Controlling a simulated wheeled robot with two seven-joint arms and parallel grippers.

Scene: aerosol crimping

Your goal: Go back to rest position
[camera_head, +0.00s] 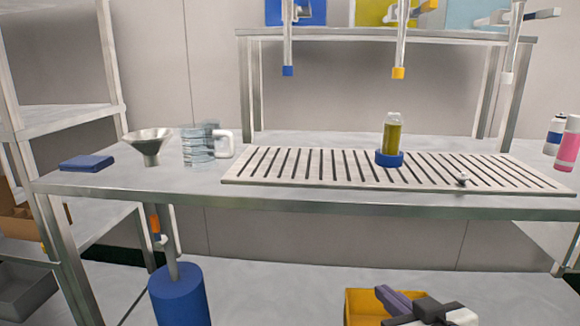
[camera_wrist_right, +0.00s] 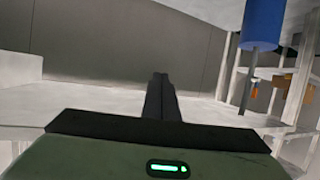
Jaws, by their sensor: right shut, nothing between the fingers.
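My right gripper (camera_head: 388,297) shows at the bottom edge of the head view, low in front of the steel table (camera_head: 330,200) and overlapping a yellow box. In the right wrist view its two dark fingers (camera_wrist_right: 160,97) lie together, shut with nothing between them. My left gripper is in neither view. A clear bottle of yellow-green liquid (camera_head: 393,135) stands upright in a blue ring base (camera_head: 389,159) on the slatted grate (camera_head: 300,165), well apart from my right gripper.
A metal funnel (camera_head: 147,145), a clear jug (camera_head: 200,147) and a blue pad (camera_head: 88,163) sit on the table's left. A blue cylinder (camera_head: 180,297) with a rod stands at lower left. The yellow box (camera_head: 364,303) is beside my right gripper. Nozzles (camera_head: 398,72) hang above the grate.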

